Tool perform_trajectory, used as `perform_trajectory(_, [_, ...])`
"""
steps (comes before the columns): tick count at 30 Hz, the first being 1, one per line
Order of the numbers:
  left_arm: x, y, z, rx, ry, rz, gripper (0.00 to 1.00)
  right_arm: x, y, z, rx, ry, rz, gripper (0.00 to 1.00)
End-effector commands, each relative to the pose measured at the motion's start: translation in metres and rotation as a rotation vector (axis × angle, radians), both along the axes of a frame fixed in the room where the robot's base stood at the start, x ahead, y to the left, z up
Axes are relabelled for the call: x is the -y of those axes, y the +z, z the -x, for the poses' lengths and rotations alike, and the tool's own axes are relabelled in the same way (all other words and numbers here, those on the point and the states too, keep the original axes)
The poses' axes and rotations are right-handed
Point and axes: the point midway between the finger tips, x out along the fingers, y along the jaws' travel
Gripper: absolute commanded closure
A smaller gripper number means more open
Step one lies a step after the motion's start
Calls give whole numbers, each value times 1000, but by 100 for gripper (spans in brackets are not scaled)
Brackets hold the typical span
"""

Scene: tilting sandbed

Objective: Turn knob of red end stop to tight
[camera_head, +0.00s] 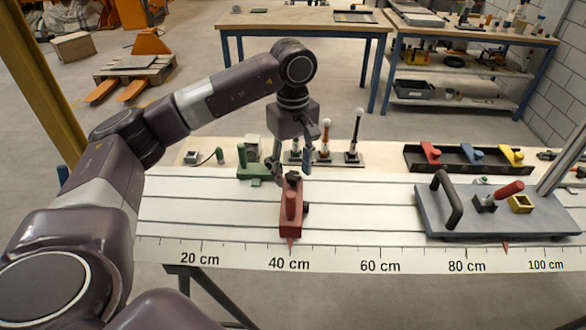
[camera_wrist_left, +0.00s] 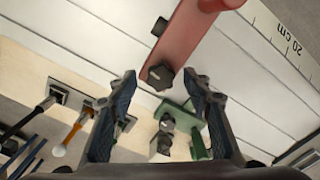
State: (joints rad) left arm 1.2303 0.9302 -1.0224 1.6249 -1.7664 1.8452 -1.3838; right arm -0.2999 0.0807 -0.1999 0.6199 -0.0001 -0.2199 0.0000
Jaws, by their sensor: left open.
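The red end stop (camera_head: 291,215) sits on the white slotted bed, its pointer near the 40 cm mark. A dark knob (camera_head: 293,178) is on its far end; the wrist view shows this knob (camera_wrist_left: 160,78) as black and lobed. A second dark knob (camera_wrist_left: 160,27) sticks out from the end stop's side. My left gripper (camera_head: 291,172) points down over the far end of the end stop. In the wrist view its open fingers (camera_wrist_left: 162,80) stand on either side of the far knob, with gaps on both sides. My right gripper is not in view.
A green stop (camera_head: 255,172) stands close behind, left of my gripper. A grey plate with a black handle (camera_head: 495,215) lies at right. A black tray (camera_head: 467,159) holds coloured parts. The bed between is clear.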

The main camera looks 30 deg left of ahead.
Motion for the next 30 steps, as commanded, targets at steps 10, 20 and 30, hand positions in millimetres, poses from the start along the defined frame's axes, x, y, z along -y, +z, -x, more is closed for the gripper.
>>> perform_trajectory(10, [0,37,-1,4,1,2,54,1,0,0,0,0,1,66])
perform_trajectory(20, [0,102,0,4,1,-1,54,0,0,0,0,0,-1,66])
perform_trajectory(30, [0,120,0,0,0,0,54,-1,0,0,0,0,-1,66])
